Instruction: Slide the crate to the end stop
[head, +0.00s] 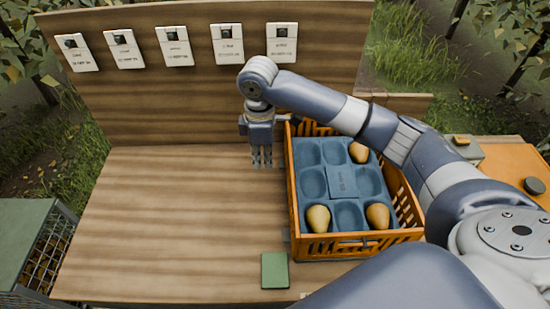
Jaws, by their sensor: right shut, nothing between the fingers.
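The orange slatted crate (295,205) stands on the right part of the wooden table. It holds a blue tray insert (342,181) with several round pockets. Two pears sit in its near pockets, one at left (318,218) and one at right (378,216); a third pear (358,152) sits at the far right. My right gripper (261,163) points down, shut and empty, just left of the crate's far left corner. I cannot tell whether it touches the crate. My right arm hides part of the crate's far right side. I cannot clearly make out an end stop. My left gripper is not in view.
The bare wooden table (170,220) is clear left of the crate. A green pad (275,271) lies near the front edge. A backboard (190,100) with several cards rises behind. A green-topped wire cage (25,235) stands at left, an orange surface (505,172) at right.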

